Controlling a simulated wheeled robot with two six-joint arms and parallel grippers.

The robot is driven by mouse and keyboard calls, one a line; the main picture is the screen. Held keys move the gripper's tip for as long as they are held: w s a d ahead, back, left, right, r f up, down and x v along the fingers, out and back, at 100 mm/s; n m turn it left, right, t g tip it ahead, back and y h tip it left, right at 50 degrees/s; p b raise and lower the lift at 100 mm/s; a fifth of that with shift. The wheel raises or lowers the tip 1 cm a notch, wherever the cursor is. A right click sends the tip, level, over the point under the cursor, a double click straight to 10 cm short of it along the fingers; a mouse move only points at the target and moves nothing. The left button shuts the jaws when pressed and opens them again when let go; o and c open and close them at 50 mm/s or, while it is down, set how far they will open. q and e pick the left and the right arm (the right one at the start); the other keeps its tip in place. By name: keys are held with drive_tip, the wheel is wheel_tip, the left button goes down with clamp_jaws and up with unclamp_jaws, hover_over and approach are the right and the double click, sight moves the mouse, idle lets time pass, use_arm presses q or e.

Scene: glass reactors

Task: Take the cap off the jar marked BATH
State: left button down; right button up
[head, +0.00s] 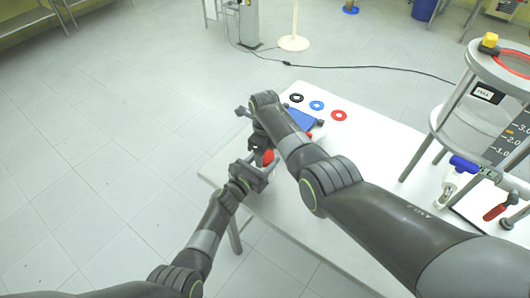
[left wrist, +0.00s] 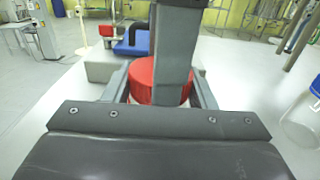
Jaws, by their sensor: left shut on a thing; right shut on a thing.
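A red cap (head: 267,157) shows between my two grippers at the table's near left end. In the left wrist view the red cap (left wrist: 144,78) is a round red top, partly hidden behind a grey finger. The jar under it is mostly hidden, and no BATH marking is readable. My left gripper (head: 255,172) comes in low from the front and is shut on the jar. My right gripper (head: 260,140) reaches down from above, shut on the cap. Its grey finger (left wrist: 173,50) stands upright across the cap in the left wrist view. I cannot tell whether cap and jar are apart.
A metal stand (head: 443,120) rises at the right. A red-handled tool (head: 497,210) lies near it. The table's middle is clear.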

drive_tip(key=shift+n, duration=1.1)
drive_tip(key=o, duration=1)
drive_tip(key=shift+o, duration=0.2)
drive_tip(key=shift+r, duration=2.3)
drive_tip(key=shift+c, duration=0.4)
wheel_tip(320, 180, up, 3)
drive_tip(key=m, duration=0.3)
drive_tip(key=shift+f, duration=3.8)
